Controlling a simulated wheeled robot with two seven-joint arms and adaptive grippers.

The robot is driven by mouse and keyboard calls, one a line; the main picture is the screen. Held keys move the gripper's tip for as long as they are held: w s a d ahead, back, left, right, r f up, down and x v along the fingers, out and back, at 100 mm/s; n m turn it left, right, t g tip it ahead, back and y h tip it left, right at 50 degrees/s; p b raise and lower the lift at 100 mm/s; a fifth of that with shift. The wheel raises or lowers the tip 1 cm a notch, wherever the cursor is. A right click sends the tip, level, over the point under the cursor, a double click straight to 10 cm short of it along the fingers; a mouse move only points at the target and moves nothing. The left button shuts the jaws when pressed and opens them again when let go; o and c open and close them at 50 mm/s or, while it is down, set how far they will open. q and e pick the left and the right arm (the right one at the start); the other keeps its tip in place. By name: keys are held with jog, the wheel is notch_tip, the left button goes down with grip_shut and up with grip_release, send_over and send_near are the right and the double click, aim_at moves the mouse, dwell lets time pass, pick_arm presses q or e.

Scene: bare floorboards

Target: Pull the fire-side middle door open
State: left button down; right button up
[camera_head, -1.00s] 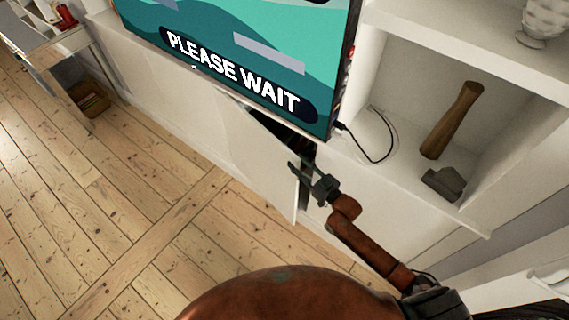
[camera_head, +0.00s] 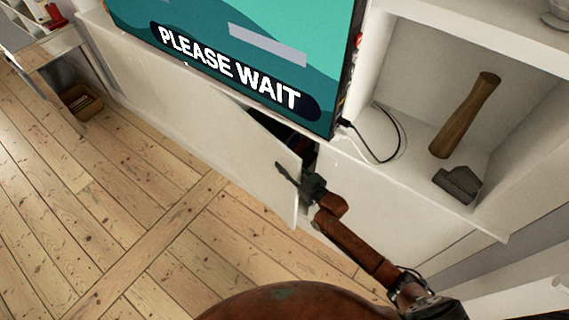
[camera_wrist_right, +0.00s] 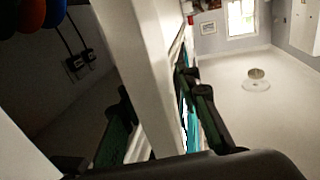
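The middle door (camera_head: 270,175) is a white panel under the screen in the head view, standing ajar with a dark gap above it. My right gripper (camera_head: 295,178) is at its free edge, one finger in front of its outer face and the other toward the gap. In the right wrist view the door's edge (camera_wrist_right: 140,50) runs between the spread fingers of that gripper (camera_wrist_right: 165,115). A sliver of teal shows between the door and the right-hand finger, so it looks open around the edge. Firm contact cannot be seen. My left gripper is not in view.
The screen (camera_head: 250,50) reading PLEASE WAIT overhangs the door. Wooden floor (camera_head: 130,220) is clear in front. Plugs (camera_wrist_right: 80,62) show inside the cabinet.

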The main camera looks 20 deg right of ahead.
jog(key=shift+w+a, duration=0.15)
jog(key=shift+w, duration=0.1)
jog(key=shift+c, duration=0.5)
grip_shut()
